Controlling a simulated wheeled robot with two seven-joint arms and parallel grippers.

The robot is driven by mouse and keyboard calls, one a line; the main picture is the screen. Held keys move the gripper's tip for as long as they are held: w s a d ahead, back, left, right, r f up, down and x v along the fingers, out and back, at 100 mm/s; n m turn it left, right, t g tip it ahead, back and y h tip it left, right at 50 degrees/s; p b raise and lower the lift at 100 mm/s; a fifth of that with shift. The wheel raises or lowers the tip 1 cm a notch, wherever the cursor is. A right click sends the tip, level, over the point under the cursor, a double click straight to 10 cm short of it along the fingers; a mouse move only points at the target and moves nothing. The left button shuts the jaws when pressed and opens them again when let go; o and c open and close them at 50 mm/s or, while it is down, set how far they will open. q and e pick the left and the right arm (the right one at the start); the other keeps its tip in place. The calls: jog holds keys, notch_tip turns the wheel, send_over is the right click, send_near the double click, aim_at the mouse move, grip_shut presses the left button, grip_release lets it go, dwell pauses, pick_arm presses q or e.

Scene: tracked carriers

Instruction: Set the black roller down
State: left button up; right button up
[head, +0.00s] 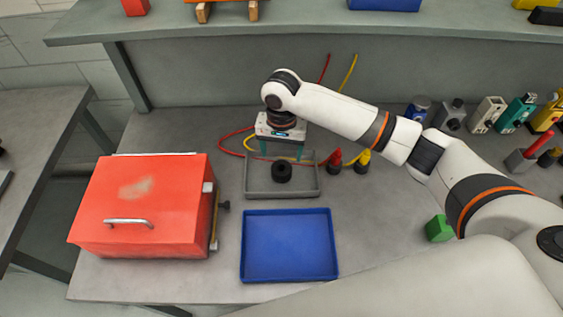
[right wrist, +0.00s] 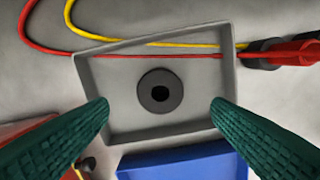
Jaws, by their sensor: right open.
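The black roller (head: 282,173) stands upright in the grey tray (head: 256,184), roughly in its middle. In the right wrist view the roller (right wrist: 144,92) shows from above as a dark ring with a black hole, inside the grey tray (right wrist: 112,72). My right gripper (head: 283,151) is above the tray with its fingers pointing down. Its green fingers (right wrist: 160,104) are spread wide, with clear gaps on both sides of the roller, and touch nothing that I can see. My left gripper is not in view.
A blue tray (head: 288,245), empty, lies in front of the grey tray. A red toolbox (head: 145,205) stands to the left. Red and yellow cables (head: 236,133) run behind the grey tray to plugs (head: 363,159) on its right. A green block (head: 438,229) sits at right.

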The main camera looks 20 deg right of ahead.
jog(key=shift+r, duration=2.1)
jog(key=shift+f, duration=0.1)
